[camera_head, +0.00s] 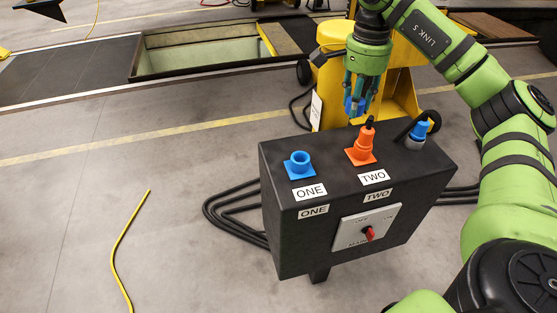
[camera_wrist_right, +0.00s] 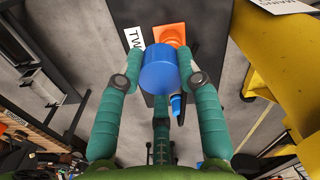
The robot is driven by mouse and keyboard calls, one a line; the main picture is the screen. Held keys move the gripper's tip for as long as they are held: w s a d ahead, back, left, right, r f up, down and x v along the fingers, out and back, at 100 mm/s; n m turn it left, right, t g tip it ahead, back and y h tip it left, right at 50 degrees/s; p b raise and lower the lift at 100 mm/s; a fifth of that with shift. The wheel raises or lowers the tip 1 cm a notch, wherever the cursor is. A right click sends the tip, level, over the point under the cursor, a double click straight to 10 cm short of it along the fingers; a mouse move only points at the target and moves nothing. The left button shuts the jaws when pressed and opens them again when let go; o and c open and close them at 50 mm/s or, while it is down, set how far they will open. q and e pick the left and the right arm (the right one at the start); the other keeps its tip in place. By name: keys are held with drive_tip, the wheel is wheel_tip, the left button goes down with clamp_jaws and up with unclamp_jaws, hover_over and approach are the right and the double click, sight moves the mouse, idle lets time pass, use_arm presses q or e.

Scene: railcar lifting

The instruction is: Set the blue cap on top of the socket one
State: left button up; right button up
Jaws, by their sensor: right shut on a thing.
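My right gripper (camera_head: 358,112) is shut on the blue cap (camera_head: 349,104) and holds it in the air above and behind the box, near the orange connector. In the right wrist view the blue cap (camera_wrist_right: 160,68) sits between the two green fingers. Socket one is a blue open round socket (camera_head: 299,160) on a square flange, on the box's top left behind a ONE label (camera_head: 310,192). The cap is up and to the right of it, apart from it. My left gripper is not in view.
The dark box (camera_head: 280,235) carries an orange connector (camera_head: 363,144) in socket two, with a black cable, and a blue plug (camera_head: 418,132) at right. A red switch (camera_head: 369,233) is on its front. A yellow machine (camera_head: 395,85) stands behind. Black cables (camera_head: 235,215) lie left.

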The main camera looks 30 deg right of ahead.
drive_tip(key=w+a+f+p, duration=0.1)
drive_tip(key=a+f, duration=0.2)
drive_tip(key=w+a+f+p, duration=0.1)
drive_tip(key=a+f, duration=0.3)
drive_tip(key=w+a+f+p, duration=0.1)
drive_tip(key=a+f, duration=0.2)
drive_tip(key=f, duration=0.1)
drive_tip(key=shift+w+a+p, duration=0.2)
drive_tip(key=shift+w+p, duration=0.1)
drive_tip(key=shift+p, duration=0.05)
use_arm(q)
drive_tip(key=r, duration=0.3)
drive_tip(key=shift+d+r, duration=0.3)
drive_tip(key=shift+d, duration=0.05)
use_arm(e)
drive_tip(key=shift+f, duration=0.15)
drive_tip(key=shift+f+b, duration=0.4)
drive_tip(key=shift+b, duration=0.15)
drive_tip(key=o, duration=0.8)
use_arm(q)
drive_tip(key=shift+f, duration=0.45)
use_arm(e)
drive_tip(key=shift+o, duration=0.2)
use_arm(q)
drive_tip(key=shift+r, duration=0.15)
use_arm(e)
drive_tip(key=shift+r, duration=0.15)
